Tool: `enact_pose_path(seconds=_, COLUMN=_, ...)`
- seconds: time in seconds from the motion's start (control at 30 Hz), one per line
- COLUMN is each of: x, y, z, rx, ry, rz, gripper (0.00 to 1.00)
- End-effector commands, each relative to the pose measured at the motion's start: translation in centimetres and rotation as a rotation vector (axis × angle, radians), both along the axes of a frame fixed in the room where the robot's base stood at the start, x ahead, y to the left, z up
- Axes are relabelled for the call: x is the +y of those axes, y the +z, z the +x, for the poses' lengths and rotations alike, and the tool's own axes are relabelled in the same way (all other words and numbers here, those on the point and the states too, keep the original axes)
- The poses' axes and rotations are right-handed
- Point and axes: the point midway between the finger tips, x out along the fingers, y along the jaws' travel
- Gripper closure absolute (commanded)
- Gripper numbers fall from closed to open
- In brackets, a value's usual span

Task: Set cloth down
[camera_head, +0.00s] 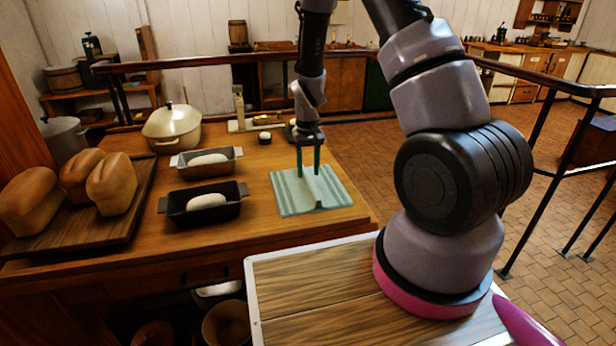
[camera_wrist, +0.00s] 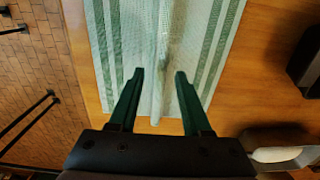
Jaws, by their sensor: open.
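The cloth (camera_head: 296,196) is pale green with darker green stripes. It lies spread on the wooden table at the right end, with a raised fold along its middle. In the wrist view the cloth (camera_wrist: 205,45) fills the upper middle, and its fold runs between my fingers. My gripper (camera_head: 308,174) points down over the cloth. In the wrist view my gripper (camera_wrist: 157,78) is open, with one green finger on each side of the fold. I see a gap between the fold and each finger. I cannot tell whether the fingertips touch the cloth.
On the table (camera_head: 262,232), left of the cloth, stand a dark loaf tin (camera_head: 176,213) and a grey tin (camera_head: 188,170), both with dough. Further left are a lidded pot (camera_head: 158,140) and a board (camera_head: 50,240) with several loaves. A railing (camera_head: 220,62) runs behind the table.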

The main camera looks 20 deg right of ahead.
Motion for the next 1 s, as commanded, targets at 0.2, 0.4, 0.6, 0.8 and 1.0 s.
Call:
enact_pose_path(seconds=0.2, x=0.1, y=5.0, z=0.1, rx=-0.005, ry=0.002, rz=0.001, gripper=0.52)
enact_pose_path(seconds=0.4, x=0.1, y=8.1, z=0.1, rx=-0.003, ry=0.001, rz=0.001, gripper=0.52)
enact_pose_path(seconds=0.6, x=0.1, y=9.1, z=0.0, rx=-0.001, ry=0.001, rz=0.000, gripper=0.52)
enact_pose_path(seconds=0.8, x=-0.3, y=12.4, z=-0.4, rx=-0.041, ry=-0.031, rz=0.028, gripper=0.52)
enact_pose_path(seconds=1.0, x=-1.3, y=21.5, z=-3.1, rx=-0.160, ry=-0.116, rz=0.105, gripper=0.52)
